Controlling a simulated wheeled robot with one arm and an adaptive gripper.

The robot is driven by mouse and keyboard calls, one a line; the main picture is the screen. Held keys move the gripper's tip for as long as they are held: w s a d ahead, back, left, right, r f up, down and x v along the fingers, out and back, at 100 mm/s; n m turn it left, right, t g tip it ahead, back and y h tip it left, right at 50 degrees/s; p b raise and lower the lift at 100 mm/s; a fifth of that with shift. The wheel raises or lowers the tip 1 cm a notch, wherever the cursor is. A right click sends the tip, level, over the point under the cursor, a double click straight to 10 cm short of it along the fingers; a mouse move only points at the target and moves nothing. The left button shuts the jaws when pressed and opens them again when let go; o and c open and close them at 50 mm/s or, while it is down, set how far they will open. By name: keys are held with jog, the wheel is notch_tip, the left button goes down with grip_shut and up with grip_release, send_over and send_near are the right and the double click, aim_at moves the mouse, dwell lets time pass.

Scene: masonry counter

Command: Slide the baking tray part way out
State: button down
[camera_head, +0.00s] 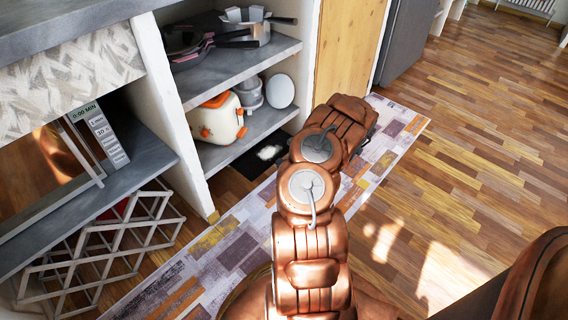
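No baking tray can be made out in this view. An oven-like appliance (62,150) with a glass front and a side panel of buttons and a "0:00 MIN" display stands on a grey shelf at the left. Its front shows brownish reflections, and I cannot tell what is inside. My copper-coloured arm reaches from the bottom middle up toward the wooden door, to the right of the appliance and apart from it. My gripper is not visible; the arm's own links hide whatever lies beyond them.
A folding lattice rack (100,245) stands below the appliance. Open shelves (235,68) hold pans, an orange-and-white container (217,118) and pots. A wooden door (347,45) and a grey fridge-like unit (407,40) stand beyond. A patterned rug (215,250) runs along the counter; wooden floor (470,130) is open at right.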

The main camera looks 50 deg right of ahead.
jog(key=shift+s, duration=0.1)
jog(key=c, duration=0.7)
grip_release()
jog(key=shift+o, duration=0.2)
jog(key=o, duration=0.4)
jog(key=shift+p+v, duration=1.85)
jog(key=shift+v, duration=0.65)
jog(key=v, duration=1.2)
